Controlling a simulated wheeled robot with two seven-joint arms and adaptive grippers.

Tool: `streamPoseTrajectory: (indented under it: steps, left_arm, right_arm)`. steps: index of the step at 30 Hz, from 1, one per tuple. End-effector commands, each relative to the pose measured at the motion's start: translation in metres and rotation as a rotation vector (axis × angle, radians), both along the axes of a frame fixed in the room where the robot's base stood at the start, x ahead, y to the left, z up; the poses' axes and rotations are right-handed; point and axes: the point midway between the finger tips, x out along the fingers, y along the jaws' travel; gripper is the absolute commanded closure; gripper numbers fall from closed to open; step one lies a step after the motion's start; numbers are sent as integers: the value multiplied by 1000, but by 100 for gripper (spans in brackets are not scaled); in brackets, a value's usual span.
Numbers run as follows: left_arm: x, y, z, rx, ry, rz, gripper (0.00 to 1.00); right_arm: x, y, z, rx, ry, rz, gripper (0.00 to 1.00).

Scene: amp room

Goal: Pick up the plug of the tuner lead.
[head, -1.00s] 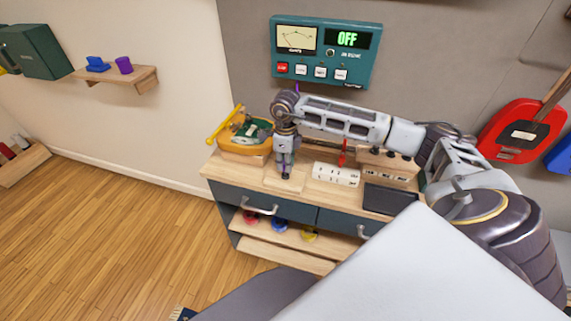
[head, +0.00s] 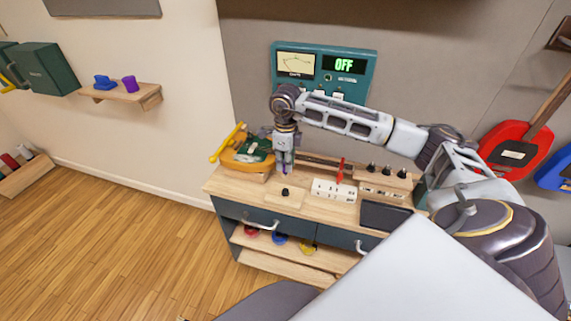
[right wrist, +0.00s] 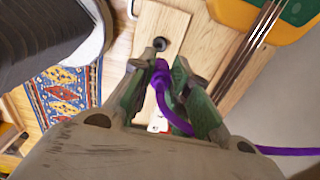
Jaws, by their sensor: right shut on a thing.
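My right gripper (head: 284,169) is above the back of the wooden bench, behind a small pad with a black round piece on it. In the right wrist view its fingers (right wrist: 166,60) are closed on a purple plug (right wrist: 160,74). A purple lead (right wrist: 178,122) hangs from the plug and runs off to the right. The fingers hide part of the plug. In the head view the plug is too small to make out clearly. The teal tuner panel (head: 320,76) on the wall reads OFF; my right arm covers its lower edge. My left gripper is not in view.
The wooden bench (head: 226,184) carries an orange-and-green guitar-like body (head: 247,158), the pad (head: 274,197) with its black piece (head: 285,192), a white switch block (head: 333,190) and a dark tray (head: 385,217). A red instrument (head: 508,154) hangs at right.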

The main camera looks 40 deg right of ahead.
Motion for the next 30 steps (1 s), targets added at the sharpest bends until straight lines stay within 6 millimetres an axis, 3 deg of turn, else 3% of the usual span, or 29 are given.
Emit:
streamPoseTrajectory:
  steps: [19, 30]
  left_arm:
    - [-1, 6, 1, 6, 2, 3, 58]
    - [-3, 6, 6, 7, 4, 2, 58]
  right_arm:
    - [0, 0, 2, 0, 0, 0, 100]
    - [0, 0, 14, -1, 1, 0, 100]
